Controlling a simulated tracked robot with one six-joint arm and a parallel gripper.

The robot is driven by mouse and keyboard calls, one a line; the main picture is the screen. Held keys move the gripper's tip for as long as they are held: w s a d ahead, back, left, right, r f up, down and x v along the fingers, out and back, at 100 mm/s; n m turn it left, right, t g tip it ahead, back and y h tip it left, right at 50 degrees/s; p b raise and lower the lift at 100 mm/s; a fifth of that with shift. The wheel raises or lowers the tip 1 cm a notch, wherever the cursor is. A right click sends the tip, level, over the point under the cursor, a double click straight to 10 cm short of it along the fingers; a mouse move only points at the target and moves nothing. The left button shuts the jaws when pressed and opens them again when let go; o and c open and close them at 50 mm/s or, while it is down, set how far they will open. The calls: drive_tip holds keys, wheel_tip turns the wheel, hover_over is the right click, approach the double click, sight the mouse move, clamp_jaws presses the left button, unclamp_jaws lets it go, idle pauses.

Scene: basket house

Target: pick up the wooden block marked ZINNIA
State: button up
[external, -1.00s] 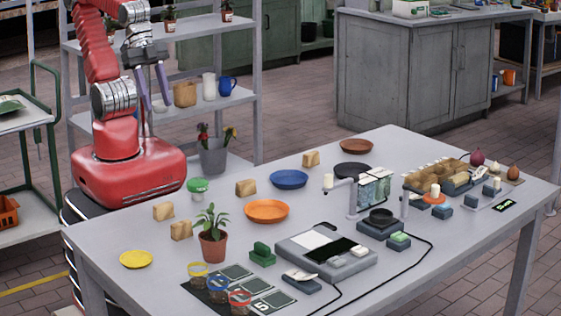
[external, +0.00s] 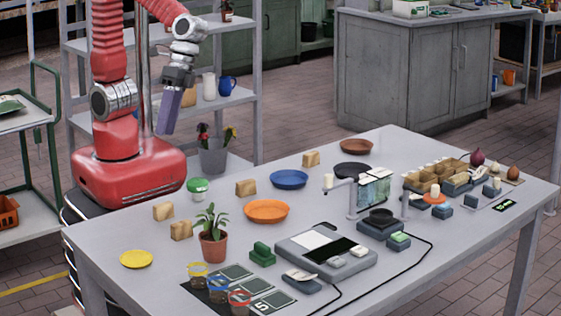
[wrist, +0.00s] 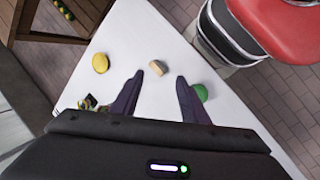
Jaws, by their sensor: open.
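Several small wooden blocks stand on the grey table (external: 330,200) in the external view. Two are near the left side, one (external: 163,211) behind another (external: 181,230). A third block (external: 245,187) is left of the blue plate, and another (external: 311,158) is farther back. No marking is legible, so I cannot tell which says ZINNIA. My gripper (external: 168,128) is above and behind the table's left part, pointing down, touching nothing. In the wrist view my gripper (wrist: 160,80) is open and empty; a wooden block (wrist: 158,67) appears between and beyond its fingertips.
A yellow plate (external: 136,259), an orange plate (external: 267,211) and a blue plate (external: 289,179) lie on the table. A green-lidded jar (external: 197,189) and a potted plant (external: 213,248) stand near the blocks. A grey device (external: 325,255) occupies the middle front.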

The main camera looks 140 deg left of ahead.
drive_tip(key=w+a+f+n+g+h, duration=0.1)
drive_tip(key=w+f+n+g+h, duration=0.1)
drive_tip(key=w+f+n+h, duration=0.6)
drive_tip(key=n+t+h, duration=0.1)
drive_tip(key=n+t, duration=0.1)
drive_tip(key=n, duration=0.1)
approach(182, 222)
drive_tip(key=v, duration=0.3)
drive_tip(key=shift+w+a+f, duration=0.1)
drive_tip(key=shift+a+f, duration=0.15)
drive_tip(key=shift+a, duration=0.05)
drive_tip(key=shift+x, duration=4.3)
drive_tip(key=shift+d+r, duration=0.1)
drive_tip(key=shift+r, duration=0.05)
drive_tip(key=shift+x, duration=2.65)
drive_tip(key=shift+r, duration=0.2)
